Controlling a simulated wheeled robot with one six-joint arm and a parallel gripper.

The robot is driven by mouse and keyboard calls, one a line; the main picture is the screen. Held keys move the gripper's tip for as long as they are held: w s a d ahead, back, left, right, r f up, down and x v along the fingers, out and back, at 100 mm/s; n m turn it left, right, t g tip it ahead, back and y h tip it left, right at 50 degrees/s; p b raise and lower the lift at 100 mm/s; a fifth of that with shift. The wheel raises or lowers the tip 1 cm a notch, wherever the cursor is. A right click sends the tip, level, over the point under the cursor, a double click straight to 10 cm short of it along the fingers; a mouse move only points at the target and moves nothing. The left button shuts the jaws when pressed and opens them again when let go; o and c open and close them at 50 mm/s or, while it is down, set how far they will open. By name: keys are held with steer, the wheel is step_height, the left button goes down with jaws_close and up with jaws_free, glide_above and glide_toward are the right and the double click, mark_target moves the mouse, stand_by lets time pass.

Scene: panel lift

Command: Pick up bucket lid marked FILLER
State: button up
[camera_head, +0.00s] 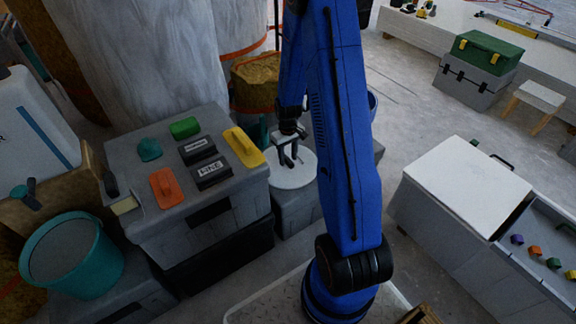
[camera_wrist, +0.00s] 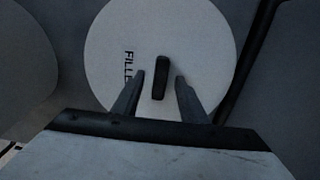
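The bucket lid marked FILLER (camera_wrist: 205,45) is a round white disc with a dark upright bar handle (camera_wrist: 161,77) at its middle. In the wrist view the printed letters stand left of the handle, partly covered by a finger. In the head view the lid (camera_head: 293,176) lies on a grey case, partly hidden by my blue arm. My gripper (camera_head: 292,161) is over the lid. In the wrist view its two fingers (camera_wrist: 158,81) are apart, one on each side of the handle, with gaps between. Whether the fingertips reach down to handle height is hard to tell.
A grey toolbox (camera_head: 160,221) left of the lid carries coloured tools and two dark labelled boxes. A teal bucket (camera_head: 75,285) stands at the far left. A wrapped column (camera_head: 150,60) rises behind. A white-topped cabinet (camera_head: 465,190) stands at the right, with open floor beyond my arm.

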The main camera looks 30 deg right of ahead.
steer(key=shift+f, duration=0.35)
jaws_close()
steer(key=shift+r, duration=0.1)
